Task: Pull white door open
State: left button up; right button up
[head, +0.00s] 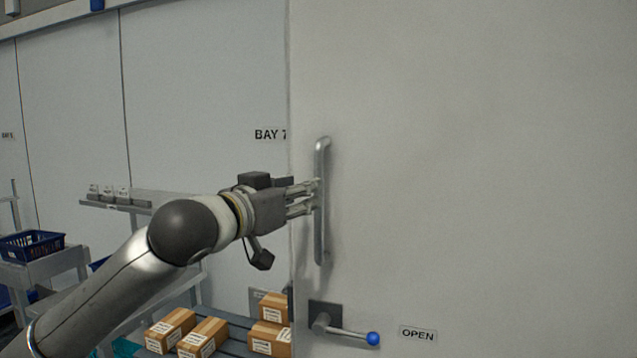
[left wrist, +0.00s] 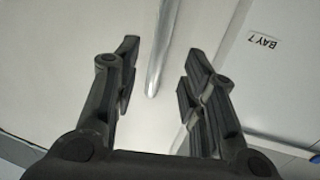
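The white door (head: 480,150) fills the right half of the head view. A vertical metal pull handle (head: 321,230) stands near its left edge. Below the handle is a lever with a blue knob (head: 373,338). My left gripper (head: 316,194) is at the left side of the pull handle, about mid-height. In the left wrist view its fingers (left wrist: 160,75) are apart, and the handle bar (left wrist: 162,45) shows between and beyond them. Neither finger visibly touches the bar. My right gripper is not in view.
Cardboard boxes (head: 204,334) sit on a low surface at the bottom, left of the door edge. A shelf (head: 112,203) and a blue basket (head: 32,245) stand further left. A wall marked BAY 7 (head: 270,134) is behind my left arm.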

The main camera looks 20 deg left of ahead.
pick_arm(q)
jog(key=p+x, duration=0.1)
jog(key=x, duration=0.6)
jog(key=shift+w+p, duration=0.25)
jog(key=shift+p, duration=0.15)
grip_shut()
